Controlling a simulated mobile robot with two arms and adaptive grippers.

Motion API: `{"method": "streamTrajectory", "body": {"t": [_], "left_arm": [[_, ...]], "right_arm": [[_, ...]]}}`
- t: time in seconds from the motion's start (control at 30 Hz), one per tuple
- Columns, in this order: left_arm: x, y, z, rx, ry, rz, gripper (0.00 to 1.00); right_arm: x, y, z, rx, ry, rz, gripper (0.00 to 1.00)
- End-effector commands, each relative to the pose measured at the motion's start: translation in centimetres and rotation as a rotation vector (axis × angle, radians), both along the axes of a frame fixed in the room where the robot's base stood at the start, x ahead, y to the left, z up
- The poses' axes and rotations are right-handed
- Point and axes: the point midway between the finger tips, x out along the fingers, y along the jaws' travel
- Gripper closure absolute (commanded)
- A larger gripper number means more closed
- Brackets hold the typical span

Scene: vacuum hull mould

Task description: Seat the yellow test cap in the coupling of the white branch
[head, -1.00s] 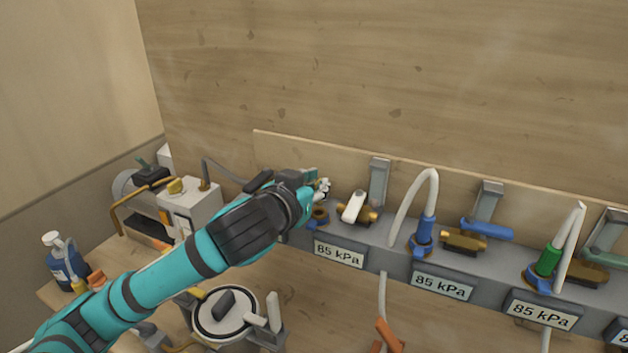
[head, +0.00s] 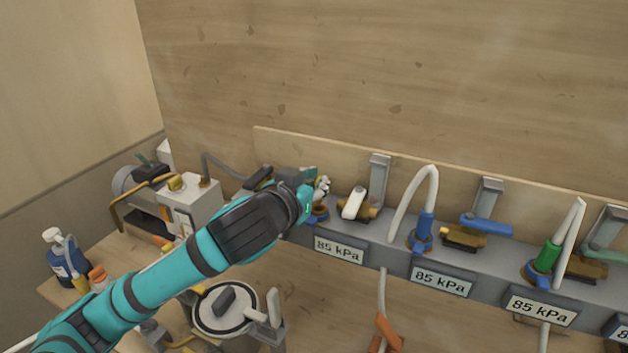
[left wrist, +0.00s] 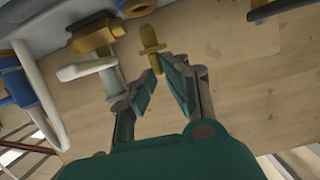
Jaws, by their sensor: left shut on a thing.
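My left gripper (head: 316,190) is at the left end of the grey manifold, above the coupling (head: 319,213) of the white branch, a brass ring with blue at its base. In the left wrist view the gripper (left wrist: 158,76) is shut on the yellow test cap (left wrist: 151,40), whose wider head points away from the palm. The coupling (left wrist: 135,7) shows at the top edge there, apart from the cap in the picture. I cannot make out the cap in the head view. The white valve handle (head: 354,202) stands right of the coupling. My right gripper is not in view.
Blue (head: 421,231) and green (head: 545,261) hose couplings stand farther right on the manifold. A pump (head: 188,208) is behind my left arm. A blue bottle (head: 66,263) is at the left table edge. A round lidded pot (head: 225,309) stands in front.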

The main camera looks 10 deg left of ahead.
Motion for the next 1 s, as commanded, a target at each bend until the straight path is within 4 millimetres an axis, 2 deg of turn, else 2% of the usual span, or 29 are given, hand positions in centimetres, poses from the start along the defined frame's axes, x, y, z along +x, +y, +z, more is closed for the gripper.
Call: {"method": "streamTrajectory", "body": {"t": [1.0], "left_arm": [[-0.03,0.0,-0.06,0.0,0.001,0.0,1.0]], "right_arm": [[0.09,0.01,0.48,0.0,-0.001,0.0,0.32]]}}
